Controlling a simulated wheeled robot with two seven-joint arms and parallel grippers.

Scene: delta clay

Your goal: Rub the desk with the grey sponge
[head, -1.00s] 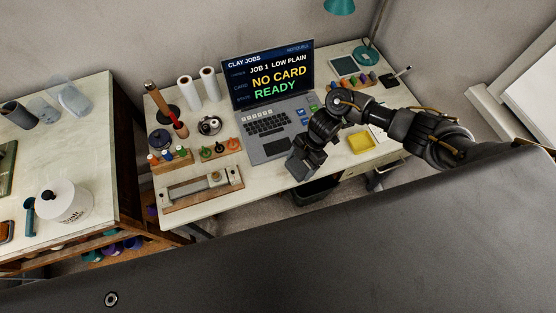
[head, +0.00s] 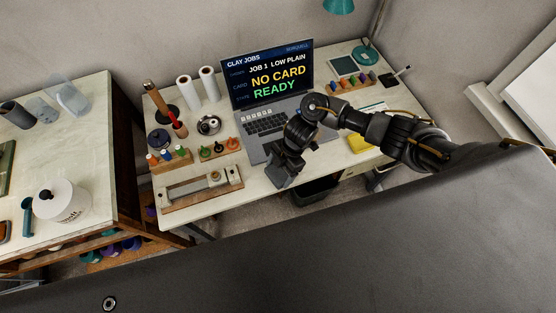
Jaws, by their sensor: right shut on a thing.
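The desk (head: 252,182) is a pale-topped table with a laptop and clay tools on it. My right gripper (head: 279,178) is low over the desk's front part, just in front of the laptop and right of the roller board. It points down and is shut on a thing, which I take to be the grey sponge. The sponge cannot be made out clearly, as the dark gripper hides it. I cannot tell whether it touches the desk. My left gripper is not in view.
The laptop (head: 266,123) stands behind my gripper. A board with a roller (head: 202,190) and racks of small tools (head: 219,149) are left of it. A yellow thing (head: 358,143) lies under my right forearm. Two white rolls (head: 185,93) stand at the back.

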